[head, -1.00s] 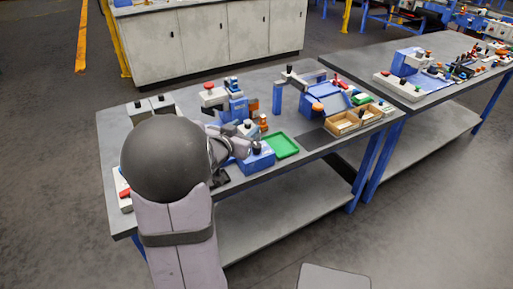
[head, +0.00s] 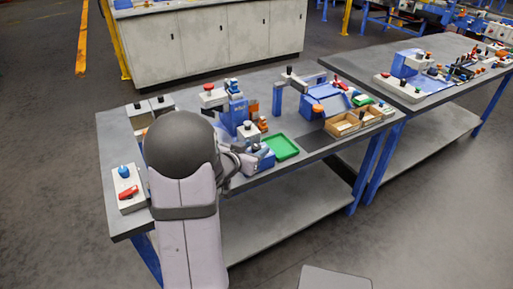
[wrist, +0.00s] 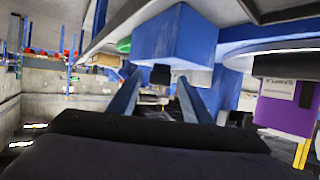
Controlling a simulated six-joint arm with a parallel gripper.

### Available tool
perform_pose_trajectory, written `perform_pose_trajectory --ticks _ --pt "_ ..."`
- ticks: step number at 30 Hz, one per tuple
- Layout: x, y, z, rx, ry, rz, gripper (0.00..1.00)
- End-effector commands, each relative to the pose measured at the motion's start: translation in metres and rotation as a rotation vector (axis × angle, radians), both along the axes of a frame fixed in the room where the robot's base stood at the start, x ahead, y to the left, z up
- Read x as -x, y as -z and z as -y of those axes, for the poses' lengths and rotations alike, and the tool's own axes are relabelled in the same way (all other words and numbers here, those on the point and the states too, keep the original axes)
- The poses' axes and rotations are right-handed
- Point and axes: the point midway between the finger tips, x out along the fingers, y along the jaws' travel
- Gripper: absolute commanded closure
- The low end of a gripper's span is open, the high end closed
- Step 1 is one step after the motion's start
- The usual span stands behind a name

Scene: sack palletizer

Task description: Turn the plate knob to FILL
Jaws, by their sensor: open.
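My gripper (wrist: 159,80) shows in the wrist view as two blue fingers, spread apart with nothing held. A small black knob (wrist: 160,74) appears between the fingertips, against a blue block (wrist: 175,36); I cannot tell whether the fingers touch it. In the head view my gripper (head: 252,160) is low beside the blue block (head: 267,159), left of the green tray, and partly hidden by my arm. I cannot make out a FILL mark or which way any knob points.
The green tray (head: 282,147) is right of the block. A blue station (head: 236,109) with a red-topped part stands behind. Wooden bins (head: 343,125) lie right.

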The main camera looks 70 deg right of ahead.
Motion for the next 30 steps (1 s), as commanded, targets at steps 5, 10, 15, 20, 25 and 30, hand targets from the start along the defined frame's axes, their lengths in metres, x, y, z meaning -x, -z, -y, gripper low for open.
perform_pose_trajectory --ticks 5,10,15,20,25,30 --pt "0.0028 0.0050 0.0119 0.000 0.001 0.001 0.55" --pt "0.0029 0.0062 0.0142 -0.001 0.000 0.001 0.55" --pt "0.0029 0.0059 0.0140 0.000 -0.001 0.001 0.58" --pt "0.0028 0.0058 0.0140 0.000 -0.001 0.001 0.96" --pt "0.0027 0.0053 0.0140 0.000 0.002 0.000 0.96" --pt "0.0020 0.0029 0.0140 -0.001 0.032 0.000 0.96"
